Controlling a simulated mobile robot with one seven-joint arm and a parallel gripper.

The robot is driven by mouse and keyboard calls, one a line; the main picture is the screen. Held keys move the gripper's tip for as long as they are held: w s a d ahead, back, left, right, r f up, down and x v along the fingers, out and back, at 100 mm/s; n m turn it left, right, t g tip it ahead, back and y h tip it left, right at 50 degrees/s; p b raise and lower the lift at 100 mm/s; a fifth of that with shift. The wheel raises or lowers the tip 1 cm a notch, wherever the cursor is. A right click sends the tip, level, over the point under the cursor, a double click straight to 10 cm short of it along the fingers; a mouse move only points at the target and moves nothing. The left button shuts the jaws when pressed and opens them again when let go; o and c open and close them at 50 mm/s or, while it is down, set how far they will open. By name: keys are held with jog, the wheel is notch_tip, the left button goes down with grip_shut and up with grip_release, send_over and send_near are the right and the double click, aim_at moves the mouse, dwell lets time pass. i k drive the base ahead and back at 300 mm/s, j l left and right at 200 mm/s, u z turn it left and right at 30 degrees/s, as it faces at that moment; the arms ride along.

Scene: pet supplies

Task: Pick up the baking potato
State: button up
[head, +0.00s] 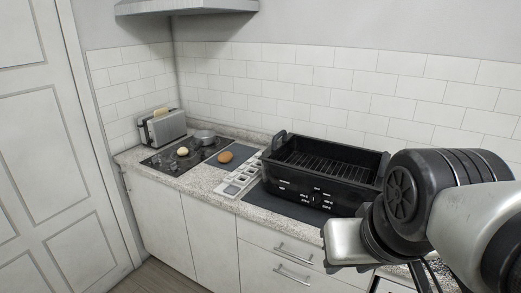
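A brown, oval potato (225,157), which looks like the baking potato, lies on a dark grey mat or board on the counter, right of the cooktop. A smaller, pale, roundish item (182,151) sits on the black cooktop to its left; I cannot tell what it is. My arm fills the lower right of the head view, well to the right of the potato and apart from it. The fingers of my gripper cannot be made out in this view, so their opening is hidden.
A large black grill (318,178) stands on the counter between the potato and my arm. A light tray with compartments (238,180) lies right of the potato. A grey pot (204,138) and a toaster (163,126) stand further back left. White cabinets (208,233) front the counter.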

aim_at(226, 157)
jog(key=i+j+z, duration=0.45)
jog(key=j, duration=0.15)
jog(key=j+z, duration=0.25)
jog(key=i+j+z, duration=0.1)
jog(key=j, duration=0.3)
jog(key=i+j, duration=0.1)
jog(key=j, duration=0.25)
jog(key=i+j+z, duration=0.15)
jog(key=j, duration=0.25)
jog(key=i+j, duration=0.1)
jog(key=j, duration=0.35)
jog(key=i+j, duration=0.1)
jog(key=j, duration=0.35)
jog(key=i+j, duration=0.1)
jog(key=j, duration=0.35)
jog(key=i+j, duration=0.1)
jog(key=j, duration=0.35)
jog(key=i+j, duration=0.1)
jog(key=j, duration=0.3)
